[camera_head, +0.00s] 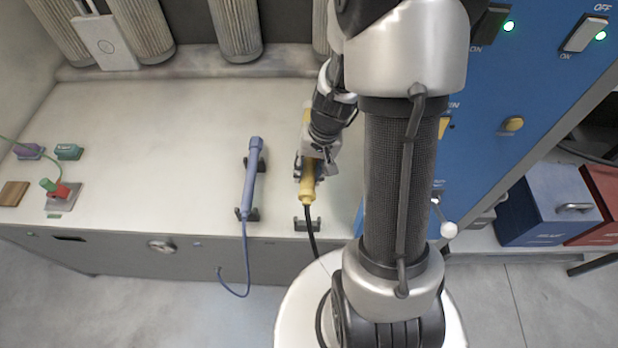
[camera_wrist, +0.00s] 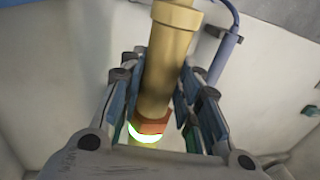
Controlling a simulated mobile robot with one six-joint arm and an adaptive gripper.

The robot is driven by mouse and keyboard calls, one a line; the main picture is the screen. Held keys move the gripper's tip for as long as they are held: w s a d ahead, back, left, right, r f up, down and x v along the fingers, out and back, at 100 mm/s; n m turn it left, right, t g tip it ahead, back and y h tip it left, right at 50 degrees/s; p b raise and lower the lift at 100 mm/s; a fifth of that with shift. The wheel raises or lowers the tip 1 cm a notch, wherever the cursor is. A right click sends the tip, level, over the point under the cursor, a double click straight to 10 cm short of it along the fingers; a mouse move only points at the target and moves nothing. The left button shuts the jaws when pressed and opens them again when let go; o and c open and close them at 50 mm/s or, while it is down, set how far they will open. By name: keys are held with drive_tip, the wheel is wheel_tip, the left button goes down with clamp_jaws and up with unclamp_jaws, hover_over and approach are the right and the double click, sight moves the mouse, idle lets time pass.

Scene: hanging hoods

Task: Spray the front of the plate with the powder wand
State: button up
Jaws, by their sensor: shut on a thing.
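A yellow wand (camera_head: 307,190) with a black cable is held in my gripper (camera_head: 311,170), above the bench near its front edge. In the wrist view the yellow wand (camera_wrist: 166,65) lies between both fingers of my gripper (camera_wrist: 163,88), which are shut on it. A glowing green-white ring shows on the wand near the palm. My gripper is well to the right of the plate. The wand's far end is partly hidden by my arm.
A blue wand (camera_head: 251,182) rests on holders just left of my gripper. An empty-looking black holder (camera_head: 307,224) stands at the bench edge. A red-green device (camera_head: 58,190) and small blocks sit at left. A blue cabinet (camera_head: 520,90) closes the right side. The bench middle is clear.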

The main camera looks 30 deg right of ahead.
wheel_tip(320, 180, up, 6)
drive_tip(key=shift+p, duration=0.75)
drive_tip(key=shift+r+p, duration=1.85)
drive_tip(key=shift+r, duration=0.55)
